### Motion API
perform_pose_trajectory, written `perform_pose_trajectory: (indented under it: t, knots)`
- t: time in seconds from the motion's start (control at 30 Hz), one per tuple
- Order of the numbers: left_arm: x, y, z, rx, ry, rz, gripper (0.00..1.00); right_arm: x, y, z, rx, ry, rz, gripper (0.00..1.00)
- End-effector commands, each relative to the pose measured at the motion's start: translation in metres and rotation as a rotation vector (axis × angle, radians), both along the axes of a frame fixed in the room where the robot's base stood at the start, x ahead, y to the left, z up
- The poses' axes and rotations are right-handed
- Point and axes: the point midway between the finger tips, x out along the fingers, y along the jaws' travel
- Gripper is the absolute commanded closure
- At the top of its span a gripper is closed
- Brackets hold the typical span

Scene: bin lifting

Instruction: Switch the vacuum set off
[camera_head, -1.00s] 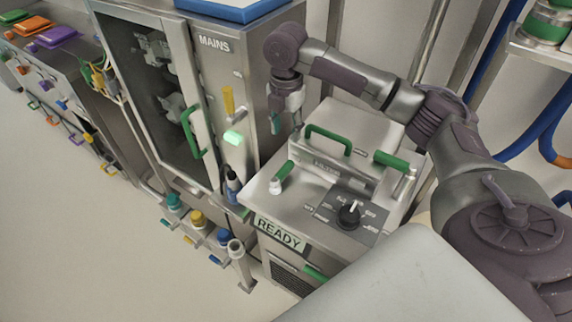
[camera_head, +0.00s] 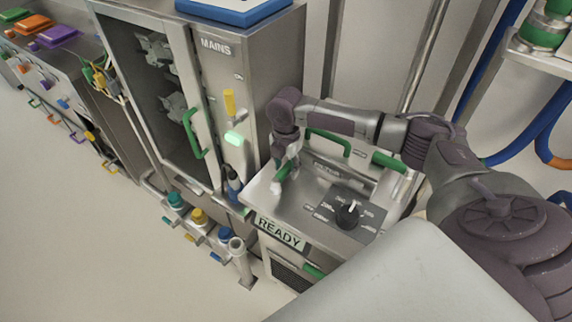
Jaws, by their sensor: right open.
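The vacuum set (camera_head: 262,205) is a metal box with a green READY label (camera_head: 279,233) on its front edge. A black rotary knob (camera_head: 348,214) with a white pointer sits on a dark panel on its top. A small lever with a green grip (camera_head: 283,171) stands at the top's left side, its base partly hidden. My right gripper (camera_head: 281,174) points down at this green-gripped lever, close to it. It is open; whether it touches the lever I cannot tell. My left gripper is out of view.
The MAINS cabinet (camera_head: 222,80), with a green door handle (camera_head: 192,134) and a yellow lever (camera_head: 229,102), stands close on the left. Green handles (camera_head: 328,142) rise behind the knob. The floor (camera_head: 70,220) at left is clear.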

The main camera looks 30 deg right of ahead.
Motion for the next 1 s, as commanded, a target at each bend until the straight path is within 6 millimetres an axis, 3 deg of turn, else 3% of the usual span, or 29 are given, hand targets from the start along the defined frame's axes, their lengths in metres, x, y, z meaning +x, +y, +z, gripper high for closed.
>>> perform_pose_trajectory:
  t: [0.17,0.43,1.0]
  knots:
    - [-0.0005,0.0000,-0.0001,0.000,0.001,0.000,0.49,0.0001,0.0001,0.0000,0.000,0.000,0.000,0.54]
    - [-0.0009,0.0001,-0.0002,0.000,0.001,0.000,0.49,0.0001,0.0000,0.0005,0.000,0.000,0.000,0.99]
    - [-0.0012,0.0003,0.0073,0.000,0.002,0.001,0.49,0.0021,0.0053,0.0028,0.000,0.000,-0.036,1.00]
